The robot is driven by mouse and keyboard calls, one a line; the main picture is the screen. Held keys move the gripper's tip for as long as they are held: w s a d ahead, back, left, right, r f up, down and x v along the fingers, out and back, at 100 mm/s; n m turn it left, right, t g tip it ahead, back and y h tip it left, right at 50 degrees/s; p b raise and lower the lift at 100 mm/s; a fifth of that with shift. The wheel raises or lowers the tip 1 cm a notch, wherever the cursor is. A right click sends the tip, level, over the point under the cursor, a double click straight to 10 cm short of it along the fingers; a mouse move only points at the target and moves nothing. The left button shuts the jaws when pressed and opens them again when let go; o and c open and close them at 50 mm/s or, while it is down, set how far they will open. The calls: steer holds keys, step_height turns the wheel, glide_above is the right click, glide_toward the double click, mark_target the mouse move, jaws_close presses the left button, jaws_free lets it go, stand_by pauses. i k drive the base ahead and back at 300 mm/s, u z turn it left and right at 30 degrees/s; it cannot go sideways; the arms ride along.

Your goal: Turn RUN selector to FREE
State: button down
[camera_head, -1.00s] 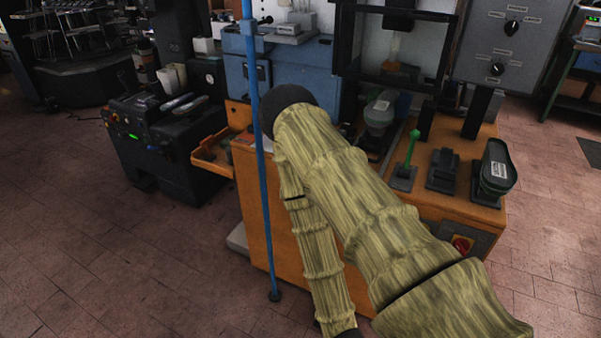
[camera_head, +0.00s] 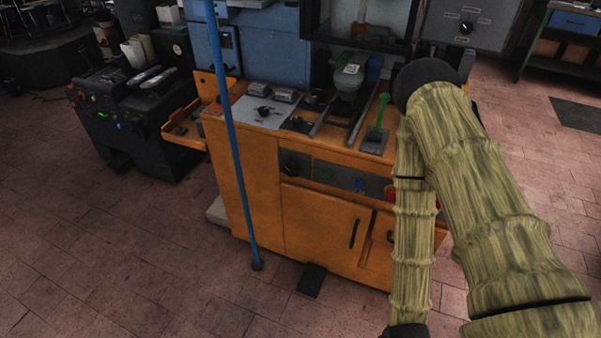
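A dark selector knob (camera_head: 466,27) sits on the grey panel (camera_head: 490,40) at the top right, with small labels around it that are too small to read. Another dark round knob (camera_head: 292,163) is on the front strip of the orange bench, at its left end. I cannot tell from the lettering which knob is the RUN selector or where either points. My sleeved arm crosses the right side of the view and hides part of the bench's right end. My gripper is outside the picture.
The orange bench (camera_head: 232,165) carries a green-handled lever (camera_head: 378,120), a grey-green device (camera_head: 347,78) and several small tools. A blue pole (camera_head: 233,140) stands before it. A dark machine (camera_head: 125,130) is at left.

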mark_target(291, 168)
steer(key=z, duration=0.55)
steer(key=k, duration=1.3)
steer(key=u, duration=0.05)
steer(key=i, duration=0.5)
steer(key=u, duration=0.95)
steer(key=i, duration=0.5)
steer(key=u, duration=0.4)
